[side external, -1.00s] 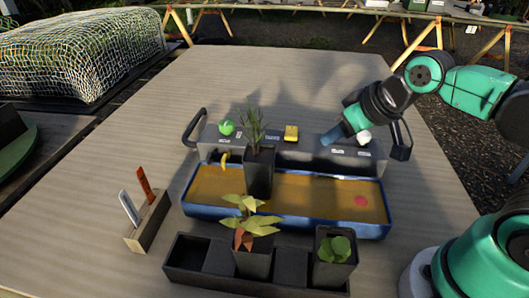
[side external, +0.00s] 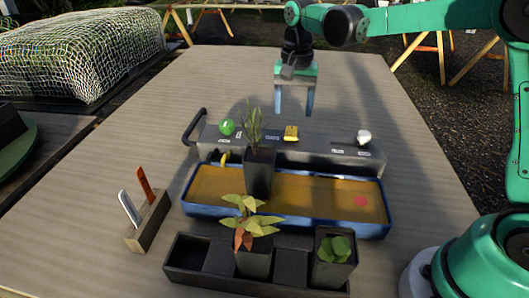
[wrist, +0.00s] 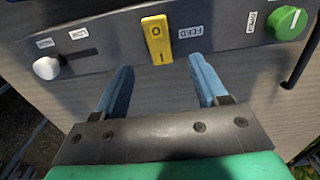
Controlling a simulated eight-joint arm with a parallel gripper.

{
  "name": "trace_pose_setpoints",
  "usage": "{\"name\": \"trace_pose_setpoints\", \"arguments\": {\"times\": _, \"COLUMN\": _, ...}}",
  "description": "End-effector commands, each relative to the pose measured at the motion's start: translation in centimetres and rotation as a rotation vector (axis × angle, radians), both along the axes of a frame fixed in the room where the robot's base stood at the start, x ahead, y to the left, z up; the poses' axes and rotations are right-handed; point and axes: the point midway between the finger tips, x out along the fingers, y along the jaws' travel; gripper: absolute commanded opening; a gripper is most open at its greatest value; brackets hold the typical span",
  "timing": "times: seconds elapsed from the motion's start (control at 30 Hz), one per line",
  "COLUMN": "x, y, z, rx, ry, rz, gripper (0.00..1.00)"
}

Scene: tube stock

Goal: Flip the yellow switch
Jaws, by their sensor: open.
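The yellow switch (side external: 291,132) sits on top of the grey control panel, between a green knob and a white knob. In the wrist view the yellow rocker switch (wrist: 157,39) is marked "O" at one end and "I" at the other, beside a "FEED" label. My gripper (side external: 294,113) hangs fingers-down above and behind the panel, near the switch. In the wrist view its two blue fingers (wrist: 160,80) are apart with nothing between them, and the switch lies just beyond the gap.
The green knob (side external: 227,127) and white knob (side external: 364,137) flank the switch. A potted plant (side external: 259,170) stands in the blue-rimmed tray (side external: 319,226) in front of the panel. A black planter rack (side external: 205,283) is nearer. The table behind the panel is clear.

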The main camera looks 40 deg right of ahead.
Motion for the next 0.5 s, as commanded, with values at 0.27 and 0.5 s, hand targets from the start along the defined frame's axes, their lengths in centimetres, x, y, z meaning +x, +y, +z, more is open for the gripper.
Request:
{"name": "trace_pose_setpoints", "arguments": {"times": 0.27, "x": 0.0, "y": 0.0, "z": -3.6, "rx": 0.001, "ry": -0.002, "rz": 0.001, "gripper": 0.66}}
{"name": "trace_pose_setpoints", "arguments": {"times": 0.5, "x": 0.0, "y": 0.0, "z": -5.0, "rx": 0.001, "ry": -0.004, "rz": 0.002, "gripper": 0.66}}
